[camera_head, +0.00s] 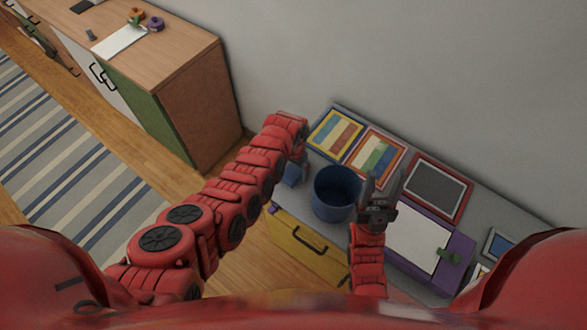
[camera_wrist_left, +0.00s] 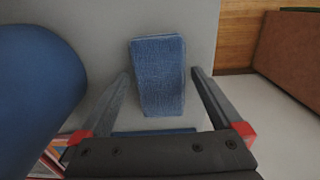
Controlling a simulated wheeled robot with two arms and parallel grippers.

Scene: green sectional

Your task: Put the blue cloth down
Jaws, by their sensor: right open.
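The blue cloth (camera_wrist_left: 158,82) is a folded rectangular block on the grey cabinet top, seen in the left wrist view. My left gripper (camera_wrist_left: 160,74) is open above it, one finger on each side, with visible gaps between the fingers and the cloth. In the head view the cloth (camera_head: 293,175) shows partly below the end of my left arm, left of the blue bin; the left fingers are hidden there. My right gripper (camera_head: 383,185) is open and empty, just right of the bin.
The round blue bin (camera_head: 335,208) stands close to the cloth; it also fills the left of the left wrist view (camera_wrist_left: 35,100). Several colourful framed panels (camera_head: 438,188) lie along the wall. A wooden cabinet (camera_head: 185,85) stands at left, beyond a floor gap.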

